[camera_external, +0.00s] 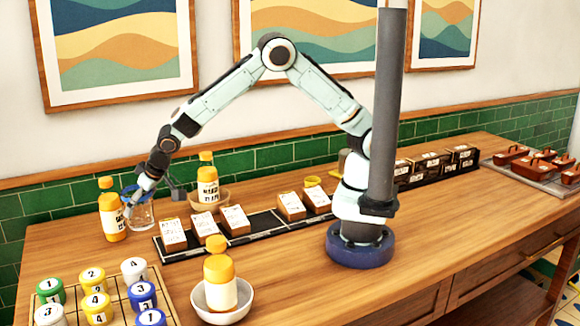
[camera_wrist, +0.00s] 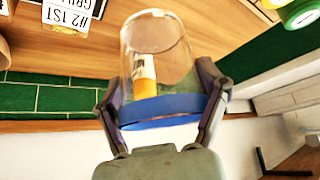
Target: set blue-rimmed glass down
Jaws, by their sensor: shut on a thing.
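The blue-rimmed glass (camera_external: 143,214) is clear, with a blue band at its top. It is at the left end of the wooden table, just right of a yellow-capped bottle. My gripper (camera_external: 134,199) is shut on it near the rim. In the wrist view the glass (camera_wrist: 160,107) sits between the two fingers of my gripper (camera_wrist: 163,90), its blue rim nearest the palm and its base pointing away. It looks close to upright. I cannot tell whether its base touches the table. A yellow-and-white shape shows through the glass wall.
The yellow-capped bottle (camera_external: 112,218) stands close beside the glass. Another bottle (camera_external: 208,185) stands in a wooden bowl, and one (camera_external: 219,283) in a white bowl. A black tray (camera_external: 262,222) holds labelled blocks. Numbered jars (camera_external: 96,305) stand at front left. Bare table lies between.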

